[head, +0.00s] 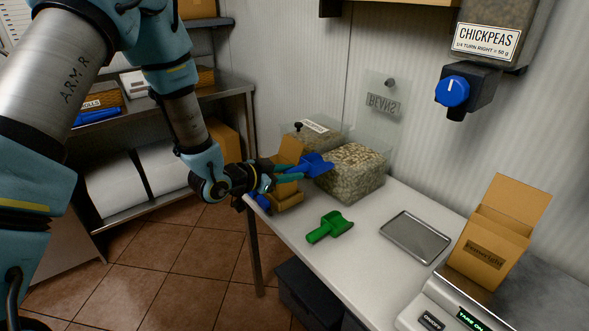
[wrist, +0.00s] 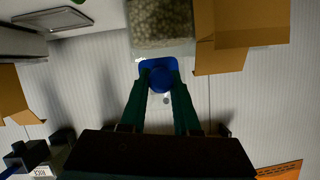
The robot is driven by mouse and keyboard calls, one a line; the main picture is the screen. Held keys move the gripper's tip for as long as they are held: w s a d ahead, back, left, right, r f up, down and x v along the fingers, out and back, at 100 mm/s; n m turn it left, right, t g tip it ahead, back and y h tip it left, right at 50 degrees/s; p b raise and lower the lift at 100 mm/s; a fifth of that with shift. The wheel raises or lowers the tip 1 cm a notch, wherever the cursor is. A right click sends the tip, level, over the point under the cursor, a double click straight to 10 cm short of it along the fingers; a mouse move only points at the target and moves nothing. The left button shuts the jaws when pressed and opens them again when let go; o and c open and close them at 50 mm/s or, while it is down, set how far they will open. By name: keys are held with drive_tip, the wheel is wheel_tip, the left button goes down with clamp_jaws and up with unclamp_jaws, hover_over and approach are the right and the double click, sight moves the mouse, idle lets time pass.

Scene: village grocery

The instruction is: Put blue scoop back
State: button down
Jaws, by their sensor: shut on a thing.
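The blue scoop (head: 312,165) is in my gripper (head: 292,173), held above the table beside a clear bin of pale beans (head: 349,172). In the wrist view the blue scoop (wrist: 159,74) sits between the two green fingers (wrist: 157,98), which are shut on it. The bean bin (wrist: 160,22) shows just past the scoop in that view. A clear upright panel with mirrored "BEANS" lettering (head: 383,105) stands behind the bin; it looks like its raised lid. The scoop's handle is partly hidden by the fingers.
A cardboard box (head: 289,150) stands close by my gripper, left of the bin. A second lidded bin (head: 305,137) is behind. A green scoop (head: 329,227), metal tray (head: 415,237) and scale (head: 437,308) with a carton (head: 490,250) occupy the table. A chickpea dispenser (head: 470,88) hangs at right.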

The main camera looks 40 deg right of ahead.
sight(290, 223)
wheel_tip(290, 223, down, 15)
drive_tip(key=b, duration=0.9)
drive_tip(key=shift+r, duration=0.2)
drive_tip(key=c, duration=0.6)
unclamp_jaws()
drive_tip(key=shift+o, duration=0.2)
drive_tip(key=shift+a, duration=0.1)
